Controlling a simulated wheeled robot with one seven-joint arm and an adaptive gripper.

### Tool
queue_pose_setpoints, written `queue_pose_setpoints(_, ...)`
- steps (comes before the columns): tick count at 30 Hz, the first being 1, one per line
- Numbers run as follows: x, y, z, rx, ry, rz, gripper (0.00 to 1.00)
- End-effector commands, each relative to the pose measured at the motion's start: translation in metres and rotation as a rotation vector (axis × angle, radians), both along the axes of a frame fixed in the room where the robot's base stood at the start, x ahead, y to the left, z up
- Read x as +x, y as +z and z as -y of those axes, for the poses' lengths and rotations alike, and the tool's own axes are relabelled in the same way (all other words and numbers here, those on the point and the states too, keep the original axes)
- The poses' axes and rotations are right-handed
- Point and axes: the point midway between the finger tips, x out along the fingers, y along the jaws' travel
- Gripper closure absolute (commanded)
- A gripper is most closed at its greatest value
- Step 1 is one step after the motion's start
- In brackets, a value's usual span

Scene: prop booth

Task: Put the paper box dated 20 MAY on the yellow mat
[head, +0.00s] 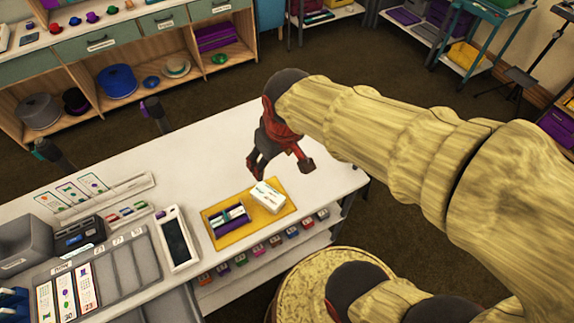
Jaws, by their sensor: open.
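The yellow mat (260,217) lies on the white counter. A white paper box (268,197) with small dark print rests on its right part. I cannot read a date on it. A dark purple open tray or box (229,219) with dark and white items sits on the mat's left part. My gripper (279,168) is open and empty, above and behind the white box and apart from it, with its fingers spread. No other paper box clearly shows.
On the white counter (199,145), a dark-screened device (175,240) stands left of the mat. A grey sectioned organizer (115,272) with date cards is at lower left. Small coloured items line the shelf (240,279) below the front edge. Counter behind the mat is clear.

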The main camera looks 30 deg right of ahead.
Motion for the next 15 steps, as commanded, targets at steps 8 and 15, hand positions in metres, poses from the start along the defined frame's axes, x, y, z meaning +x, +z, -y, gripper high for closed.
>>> queue_pose_setpoints(8,-0.061,0.057,-0.001,0.047,-0.116,0.161,0.37)
queue_pose_setpoints(15,-0.074,0.064,-0.001,0.062,-0.143,0.191,0.37)
